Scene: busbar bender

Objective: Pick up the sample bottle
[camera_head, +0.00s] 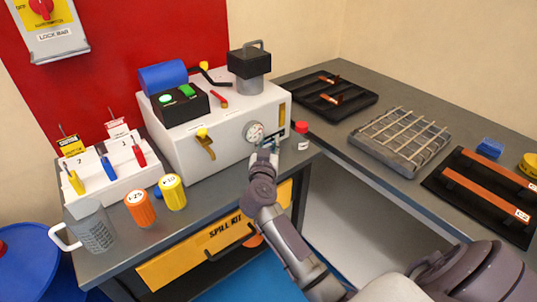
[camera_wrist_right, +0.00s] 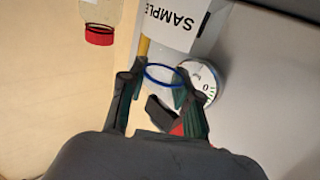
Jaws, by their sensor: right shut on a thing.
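The sample bottle (camera_wrist_right: 175,28) shows in the right wrist view. It is clear, with a white label that reads SAMPLE and a blue ring at its neck. My right gripper (camera_wrist_right: 160,95) is shut on it, with one finger on each side of the neck around the blue ring. In the head view my right gripper (camera_head: 268,150) is in front of the white machine, just below its round gauge, and mostly hides the bottle. My left gripper is not in view.
A red-capped bottle (camera_head: 302,136) stands close to the right of my gripper; it also shows in the wrist view (camera_wrist_right: 100,34). The white machine (camera_head: 205,140) with its gauge (camera_head: 253,132) is just behind. Orange (camera_head: 140,209) and yellow (camera_head: 173,192) containers and a grey jug (camera_head: 90,228) stand left.

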